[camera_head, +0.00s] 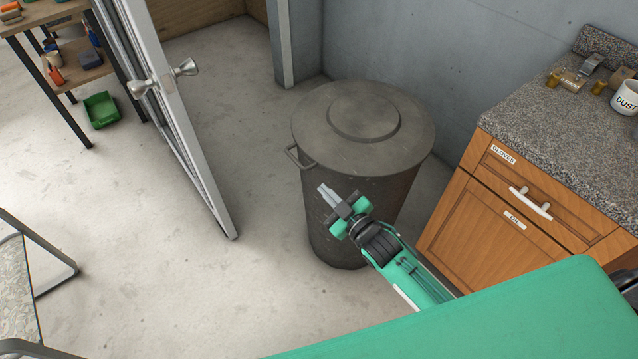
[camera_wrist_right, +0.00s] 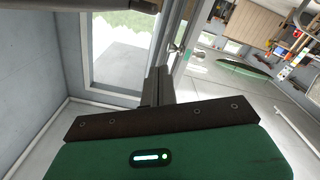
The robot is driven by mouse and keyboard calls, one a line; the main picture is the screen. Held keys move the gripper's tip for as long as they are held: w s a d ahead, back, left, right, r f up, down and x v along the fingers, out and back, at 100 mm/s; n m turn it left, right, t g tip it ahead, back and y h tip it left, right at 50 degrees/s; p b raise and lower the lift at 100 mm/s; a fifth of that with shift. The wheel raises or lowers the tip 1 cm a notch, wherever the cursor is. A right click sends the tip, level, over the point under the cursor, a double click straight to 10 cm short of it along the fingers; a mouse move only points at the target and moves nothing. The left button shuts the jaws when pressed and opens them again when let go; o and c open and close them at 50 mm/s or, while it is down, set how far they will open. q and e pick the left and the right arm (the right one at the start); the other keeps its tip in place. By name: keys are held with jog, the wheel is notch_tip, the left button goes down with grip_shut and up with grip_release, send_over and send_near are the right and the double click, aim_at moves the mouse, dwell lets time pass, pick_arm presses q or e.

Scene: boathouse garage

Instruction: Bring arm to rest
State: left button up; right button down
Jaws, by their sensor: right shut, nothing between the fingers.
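My right arm comes in from the lower right in the head view, green with a dark wrist. Its gripper (camera_head: 328,194) is shut and empty, with the fingers together. It appears in front of the metal bin's side in the head view; I cannot tell how close it is. In the right wrist view the closed dark fingers (camera_wrist_right: 157,86) point up past the green gripper body. My left gripper is not in view.
A lidded metal bin (camera_head: 365,125) stands by the wall. A wooden cabinet (camera_head: 505,235) with a speckled countertop (camera_head: 545,125) is at right. An open door (camera_head: 180,115) stands left of the bin. A folding chair (camera_head: 18,300) is at lower left. Floor between is clear.

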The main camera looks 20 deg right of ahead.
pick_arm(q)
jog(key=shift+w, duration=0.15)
pick_arm(e)
jog(key=shift+s+d, duration=0.1)
